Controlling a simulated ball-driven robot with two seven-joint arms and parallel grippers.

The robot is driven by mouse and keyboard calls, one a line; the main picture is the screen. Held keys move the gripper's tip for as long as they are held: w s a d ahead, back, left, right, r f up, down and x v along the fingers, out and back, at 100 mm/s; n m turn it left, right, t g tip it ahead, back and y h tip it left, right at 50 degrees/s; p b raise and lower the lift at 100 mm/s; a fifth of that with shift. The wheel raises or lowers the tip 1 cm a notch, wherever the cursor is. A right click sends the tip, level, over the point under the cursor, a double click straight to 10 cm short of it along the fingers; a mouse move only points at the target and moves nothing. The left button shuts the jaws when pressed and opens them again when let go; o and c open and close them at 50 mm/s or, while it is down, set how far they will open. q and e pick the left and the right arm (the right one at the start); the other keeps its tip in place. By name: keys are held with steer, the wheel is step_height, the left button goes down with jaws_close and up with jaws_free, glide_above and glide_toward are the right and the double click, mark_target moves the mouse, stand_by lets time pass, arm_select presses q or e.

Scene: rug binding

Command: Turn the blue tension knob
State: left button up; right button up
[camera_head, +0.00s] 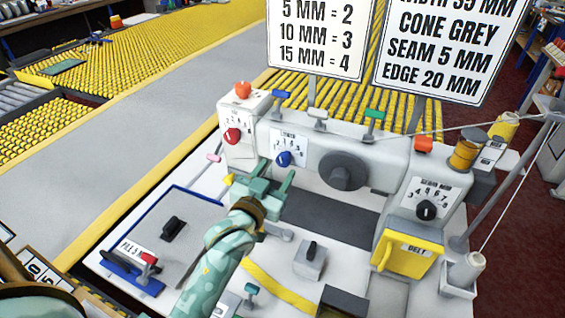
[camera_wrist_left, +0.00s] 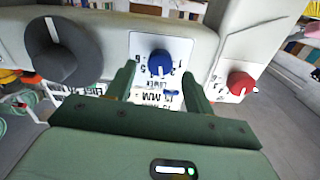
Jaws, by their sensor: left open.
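The blue tension knob (camera_head: 284,158) sits on a white numbered dial plate on the front of the machine. It also shows in the left wrist view (camera_wrist_left: 160,62), with a white pointer mark, above the gap between my fingers. My left gripper (camera_head: 273,180) is open and empty, its two green fingers (camera_wrist_left: 160,88) spread just short of the knob and apart from it. A red knob (camera_head: 232,135) on its own dial is left of the blue one in the head view. My right gripper does not show.
A large dark handwheel (camera_head: 343,171) is right of the blue knob. A black knob (camera_head: 426,210) and a yellow belt cover (camera_head: 408,254) are farther right. A panel with a black handle (camera_head: 173,229) lies at left. Signs stand behind the machine.

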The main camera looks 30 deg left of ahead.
mark_target(282, 163)
arm_select(q)
steer(key=w, duration=0.4)
steer(key=shift+w+a, duration=0.15)
steer(key=c, duration=1)
